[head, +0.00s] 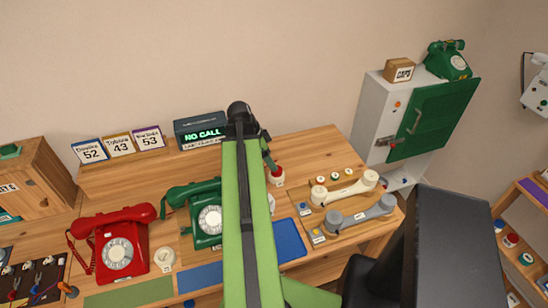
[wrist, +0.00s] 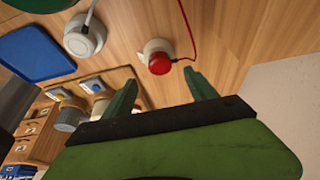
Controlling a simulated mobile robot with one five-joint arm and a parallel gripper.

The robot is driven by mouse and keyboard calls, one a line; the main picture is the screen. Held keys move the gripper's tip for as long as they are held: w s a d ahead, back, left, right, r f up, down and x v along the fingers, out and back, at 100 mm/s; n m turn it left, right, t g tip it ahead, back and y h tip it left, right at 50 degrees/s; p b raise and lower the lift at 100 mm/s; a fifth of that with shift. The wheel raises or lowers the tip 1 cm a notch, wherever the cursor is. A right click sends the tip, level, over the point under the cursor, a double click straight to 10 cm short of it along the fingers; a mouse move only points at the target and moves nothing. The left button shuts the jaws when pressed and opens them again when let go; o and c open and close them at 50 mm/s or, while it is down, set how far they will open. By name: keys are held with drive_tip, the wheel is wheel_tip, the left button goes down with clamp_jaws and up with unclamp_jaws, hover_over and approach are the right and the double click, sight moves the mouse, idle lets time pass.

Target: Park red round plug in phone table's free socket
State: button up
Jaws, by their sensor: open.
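A red round piece with a thin red cord (wrist: 159,63) sits on a pale round base in the wrist view. I take it for the red round plug; in the head view its red top (head: 277,171) shows just right of my gripper. My gripper (wrist: 163,92) is open, its two green fingers apart with nothing between them, and the red piece lies beyond the fingertips. In the head view only part of my gripper (head: 268,156) shows past my green arm. The phone table (head: 128,204) is wooden. I cannot make out a free socket on it.
A red phone (head: 118,245) and a green phone (head: 205,214) stand on the table. A white round unit (head: 165,259), a blue tray (head: 290,239) and two handsets (head: 345,189) are there too. A dark panel with several small plugs (head: 35,276) is at lower left.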

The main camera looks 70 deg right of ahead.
drive_tip(key=p+v, duration=0.8)
drive_tip(key=v, duration=0.2)
drive_tip(key=shift+r, duration=0.35)
drive_tip(key=shift+w+a, duration=0.1)
drive_tip(key=w+a+f+n+t+h, duration=0.15)
drive_tip(key=w+a+n, duration=0.45)
drive_tip(key=w+a, duration=1.5)
drive_tip(key=w+a+n, duration=0.2)
drive_tip(key=w+a, duration=0.1)
drive_tip(key=a, duration=0.2)
drive_tip(key=w+a+n+t+y, duration=0.1)
drive_tip(key=w+a+n, duration=0.2)
drive_tip(key=a, duration=0.3)
drive_tip(key=w+a+n, duration=0.2)
drive_tip(key=a, duration=0.4)
drive_tip(key=shift+w+f+t+y+b, duration=0.3)
drive_tip(key=shift+w+t+y+b, duration=0.05)
drive_tip(key=shift+w+b, duration=0.05)
drive_tip(key=a+n+y, duration=0.2)
drive_tip(key=a+n, duration=1.3)
drive_tip(key=shift+f+y, duration=0.3)
drive_tip(key=shift+f, duration=0.05)
